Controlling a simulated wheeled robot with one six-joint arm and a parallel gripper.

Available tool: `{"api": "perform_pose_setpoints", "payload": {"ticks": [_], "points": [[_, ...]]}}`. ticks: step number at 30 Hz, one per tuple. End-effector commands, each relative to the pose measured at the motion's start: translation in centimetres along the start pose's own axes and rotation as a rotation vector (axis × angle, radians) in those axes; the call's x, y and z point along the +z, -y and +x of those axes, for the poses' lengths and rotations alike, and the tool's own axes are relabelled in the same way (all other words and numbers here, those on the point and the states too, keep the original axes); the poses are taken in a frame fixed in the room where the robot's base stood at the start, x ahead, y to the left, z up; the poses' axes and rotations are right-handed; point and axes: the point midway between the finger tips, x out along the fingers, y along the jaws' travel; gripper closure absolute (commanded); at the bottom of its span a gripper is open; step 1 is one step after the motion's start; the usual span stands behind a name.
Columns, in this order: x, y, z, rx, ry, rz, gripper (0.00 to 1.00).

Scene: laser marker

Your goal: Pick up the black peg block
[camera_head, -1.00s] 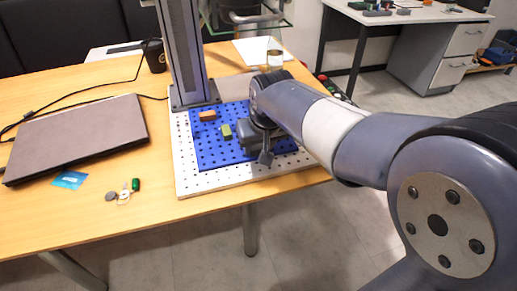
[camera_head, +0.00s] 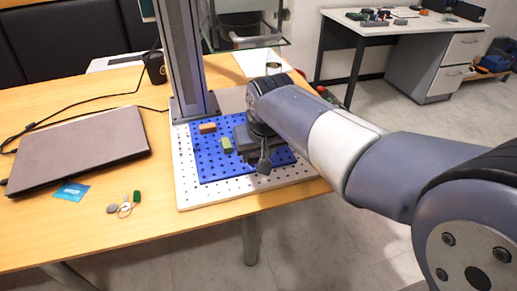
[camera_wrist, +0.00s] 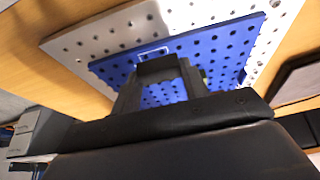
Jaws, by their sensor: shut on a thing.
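The black peg block (camera_wrist: 157,68) shows in the wrist view as a dark piece between the fingertips. My gripper (camera_wrist: 158,80) is shut on it, over the blue perforated plate (camera_wrist: 225,40). In the head view my gripper (camera_head: 246,146) is over the right part of that plate. There the block cannot be told apart from the dark gripper. The gap beneath the block is hard to judge.
An orange block (camera_head: 207,127) and a green block (camera_head: 227,145) sit on the blue plate, left of my gripper. A grey column (camera_head: 190,60) stands behind. A closed laptop (camera_head: 80,150) lies at left.

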Motion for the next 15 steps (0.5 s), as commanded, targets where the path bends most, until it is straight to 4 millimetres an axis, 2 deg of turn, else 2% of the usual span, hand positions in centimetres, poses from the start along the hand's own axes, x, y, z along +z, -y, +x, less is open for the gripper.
{"api": "perform_pose_setpoints", "payload": {"ticks": [9,15], "points": [[7.5,3.6,-3.3,-0.004,-0.004,-0.008,0.82],[11.2,5.2,-4.7,-0.002,-0.003,-0.006,0.82]]}}
